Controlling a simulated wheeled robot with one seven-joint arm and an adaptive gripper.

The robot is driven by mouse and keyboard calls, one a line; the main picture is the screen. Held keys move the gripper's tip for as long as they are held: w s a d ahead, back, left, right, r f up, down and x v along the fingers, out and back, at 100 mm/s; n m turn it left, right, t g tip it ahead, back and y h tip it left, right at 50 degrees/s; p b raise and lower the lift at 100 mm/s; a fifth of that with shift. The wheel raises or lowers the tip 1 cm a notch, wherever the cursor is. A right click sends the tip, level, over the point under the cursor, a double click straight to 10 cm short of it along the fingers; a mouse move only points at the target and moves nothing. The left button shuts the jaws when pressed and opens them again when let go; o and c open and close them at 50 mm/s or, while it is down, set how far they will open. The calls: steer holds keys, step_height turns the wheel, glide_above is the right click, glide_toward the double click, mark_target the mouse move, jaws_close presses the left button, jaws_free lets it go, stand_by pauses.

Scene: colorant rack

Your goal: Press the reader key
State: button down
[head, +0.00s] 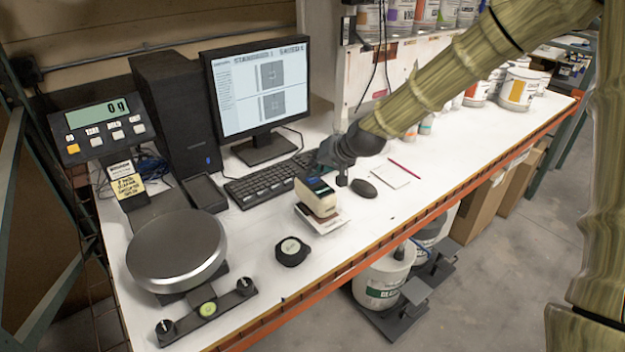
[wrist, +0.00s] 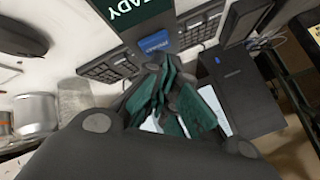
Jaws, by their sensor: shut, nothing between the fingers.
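The reader (head: 319,200) is a small cream and brown device on the white bench, left of the mouse. In the wrist view its dark top shows a green display reading "…ADY" (wrist: 128,10) and a blue key (wrist: 155,42) with small lettering. My gripper (head: 318,163) is above and just behind the reader in the head view. In the wrist view its teal-padded fingers (wrist: 164,66) are closed together, empty, with their tips close to the blue key's edge. I cannot tell whether they touch it.
A keyboard (head: 265,182), monitor (head: 258,85) and black computer tower (head: 178,110) stand behind. A scale with a round metal pan (head: 177,248) is at left, and a black round puck (head: 292,251) lies in front. A mouse (head: 364,189) and notepad (head: 392,174) lie right of the reader.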

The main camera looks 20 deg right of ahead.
steer(key=shift+f, duration=0.35)
stand_by(0.7)
steer(key=shift+r, duration=0.15)
stand_by(0.3)
steer(key=shift+r+p, duration=0.35)
steer(key=shift+r, duration=0.3)
steer(key=shift+r, duration=0.1)
steer(key=shift+r+p, duration=1.7)
steer(key=shift+r, duration=0.75)
steer(key=shift+a+f, duration=0.1)
